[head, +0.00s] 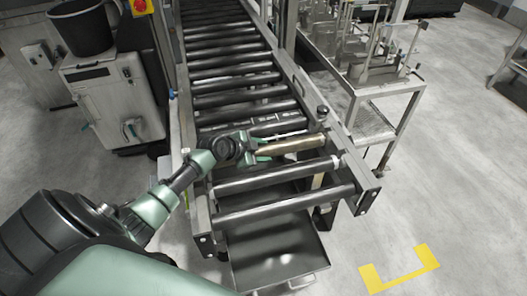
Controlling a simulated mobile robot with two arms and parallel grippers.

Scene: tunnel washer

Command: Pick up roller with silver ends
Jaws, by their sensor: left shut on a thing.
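My left gripper (262,148), with green fingers, reaches in from the left and is shut on the left end of this roller. The gripper hides that end. I cannot tell whether the roller rests in the frame or is lifted slightly. My right gripper is not in view.
Dark rollers (235,82) fill the conveyor beyond. A metal tray (275,262) sits below the near end. A wire-frame cart (385,100) stands right; a grey cabinet (112,98) stands left. Open floor lies right.

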